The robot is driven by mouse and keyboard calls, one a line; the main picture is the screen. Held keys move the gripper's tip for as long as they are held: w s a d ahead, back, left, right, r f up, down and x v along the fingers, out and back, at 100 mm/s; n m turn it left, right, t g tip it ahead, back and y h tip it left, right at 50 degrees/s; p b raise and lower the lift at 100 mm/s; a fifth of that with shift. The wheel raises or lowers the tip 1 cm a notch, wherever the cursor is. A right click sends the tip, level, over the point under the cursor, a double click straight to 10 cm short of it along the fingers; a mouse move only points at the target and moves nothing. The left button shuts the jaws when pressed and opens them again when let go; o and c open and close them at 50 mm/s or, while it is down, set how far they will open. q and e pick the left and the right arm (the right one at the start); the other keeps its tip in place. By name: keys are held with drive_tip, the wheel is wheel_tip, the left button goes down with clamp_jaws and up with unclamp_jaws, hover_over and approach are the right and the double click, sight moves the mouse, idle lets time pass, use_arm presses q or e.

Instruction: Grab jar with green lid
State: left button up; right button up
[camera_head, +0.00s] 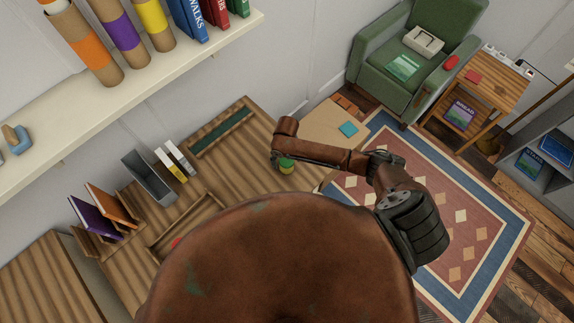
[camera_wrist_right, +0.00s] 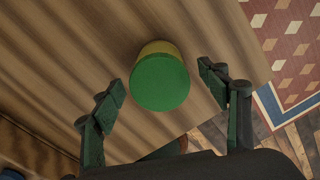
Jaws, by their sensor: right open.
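The jar with the green lid (camera_head: 287,166) stands on the wooden desk, just below the end of my right arm in the head view. In the right wrist view the round green lid (camera_wrist_right: 160,83) faces the camera, and a strip of the jar's yellowish side shows above it. My right gripper (camera_head: 281,158) is open and close to the jar. In the wrist view its two dark fingers (camera_wrist_right: 161,79) are spread to the left and right of the lid, with a gap on each side. My left gripper is not in view.
On the desk (camera_head: 235,165) are a green inset tray (camera_head: 222,134), a grey holder (camera_head: 149,178) and several upright books (camera_head: 110,205). A cardboard box (camera_head: 330,125) with a teal item stands beyond the jar. A shelf (camera_head: 150,85) runs above. A rug (camera_head: 460,200) lies right.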

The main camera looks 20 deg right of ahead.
drive_tip(key=shift+f, duration=0.7)
drive_tip(key=shift+c, duration=0.5)
drive_tip(key=c, duration=1.2)
drive_tip(key=shift+r, duration=0.1)
drive_tip(key=shift+c, duration=0.2)
